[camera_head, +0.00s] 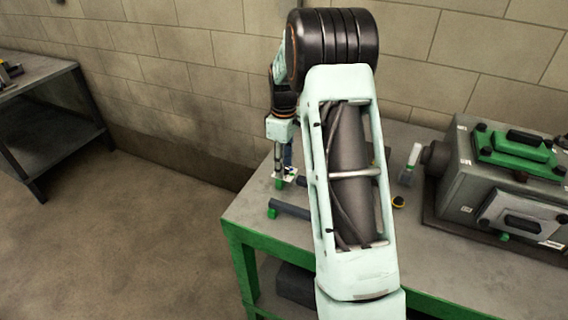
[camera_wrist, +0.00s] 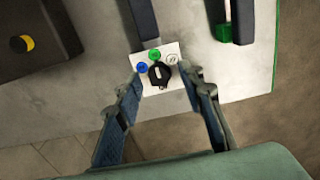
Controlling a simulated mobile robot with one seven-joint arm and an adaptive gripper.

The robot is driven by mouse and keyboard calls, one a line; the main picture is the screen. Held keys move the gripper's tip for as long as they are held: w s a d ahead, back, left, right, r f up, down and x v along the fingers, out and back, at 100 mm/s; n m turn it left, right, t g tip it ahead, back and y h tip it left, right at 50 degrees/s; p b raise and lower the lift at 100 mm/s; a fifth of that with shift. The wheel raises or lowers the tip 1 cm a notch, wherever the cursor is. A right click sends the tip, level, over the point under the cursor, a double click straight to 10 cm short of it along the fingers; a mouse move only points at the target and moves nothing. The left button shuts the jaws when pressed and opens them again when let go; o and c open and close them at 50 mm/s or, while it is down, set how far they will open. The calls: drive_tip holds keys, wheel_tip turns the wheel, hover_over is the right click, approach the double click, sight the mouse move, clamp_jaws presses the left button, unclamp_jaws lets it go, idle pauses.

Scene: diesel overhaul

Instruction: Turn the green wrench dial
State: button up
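A small white plate (camera_wrist: 148,87) lies on the grey bench, with a black knob (camera_wrist: 159,74) on it. Around the knob are a blue disc (camera_wrist: 142,67), a green disc (camera_wrist: 154,54) and a white disc (camera_wrist: 172,58); their symbols are too small to read. The plate also shows in the head view (camera_head: 291,178), below my gripper. My gripper (camera_wrist: 158,80) is open, with one finger on either side of the knob in the wrist view. I cannot tell whether the fingers touch it. In the head view my arm hides part of the bench.
A dark bar with a green end (camera_head: 290,208) lies near the plate; another dark bar (camera_wrist: 143,18) points at it. A grey engine block (camera_head: 476,190) with green covers stands at the right. A pale upright piece (camera_head: 413,156) and a yellow-black cap (camera_head: 398,202) are beside my arm.

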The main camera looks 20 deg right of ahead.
clamp_jaws()
drive_tip(key=shift+m, duration=0.3)
drive_tip(key=m, duration=0.5)
drive_tip(key=shift+b, duration=0.3)
drive_tip(key=m, duration=0.6)
drive_tip(key=shift+d, duration=0.1)
idle(0.5)
unclamp_jaws()
